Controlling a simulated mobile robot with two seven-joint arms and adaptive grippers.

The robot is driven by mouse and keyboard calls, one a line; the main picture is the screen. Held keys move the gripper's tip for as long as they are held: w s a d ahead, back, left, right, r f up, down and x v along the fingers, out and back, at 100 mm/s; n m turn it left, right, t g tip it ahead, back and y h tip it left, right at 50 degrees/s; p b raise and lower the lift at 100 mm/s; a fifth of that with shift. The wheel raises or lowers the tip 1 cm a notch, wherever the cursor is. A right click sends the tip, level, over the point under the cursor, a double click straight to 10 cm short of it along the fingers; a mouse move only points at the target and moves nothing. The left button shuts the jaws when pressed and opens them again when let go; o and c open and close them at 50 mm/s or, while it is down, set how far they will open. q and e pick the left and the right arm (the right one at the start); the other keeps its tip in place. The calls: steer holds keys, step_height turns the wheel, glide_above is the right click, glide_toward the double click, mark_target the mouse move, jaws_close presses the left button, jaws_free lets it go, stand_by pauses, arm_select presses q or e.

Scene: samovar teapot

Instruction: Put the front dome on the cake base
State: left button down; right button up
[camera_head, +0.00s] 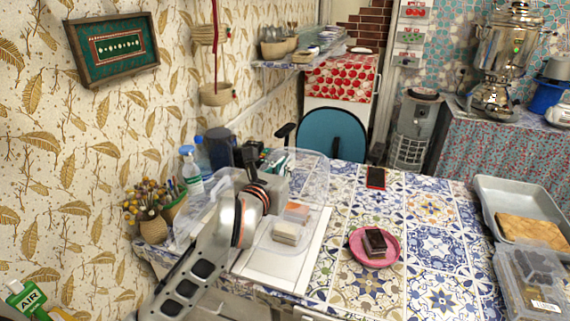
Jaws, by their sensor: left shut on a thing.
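My left gripper (276,184) is over the left part of the tiled table, its arm rising from the lower left. It is shut on a clear dome; its fingertips are mostly hidden. Clear plastic shows left of the gripper (187,230) and behind it to the right (314,172); I cannot tell exactly where one clear cover ends. A white flat base (262,275) lies below, partly covered by my arm. Small pale and orange-topped cake pieces (287,233) stand near its middle. My right gripper is not in view.
A pink plate (359,254) with dark chocolate cake (375,242) is right of the base. A dark phone (376,178) lies behind it. A grey tray (480,200) and a clear box (522,285) fill the right edge. Bottles (191,170) and a flower pot (150,224) stand left.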

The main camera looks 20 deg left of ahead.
arm_select(q)
step_height(320, 180, down, 11)
steer(key=b, duration=0.7)
steer(key=shift+r, duration=0.1)
stand_by(0.4)
steer(key=shift+f, duration=0.45)
stand_by(0.4)
stand_by(0.4)
steer(key=shift+f+b, duration=0.1)
steer(key=shift+b, duration=0.2)
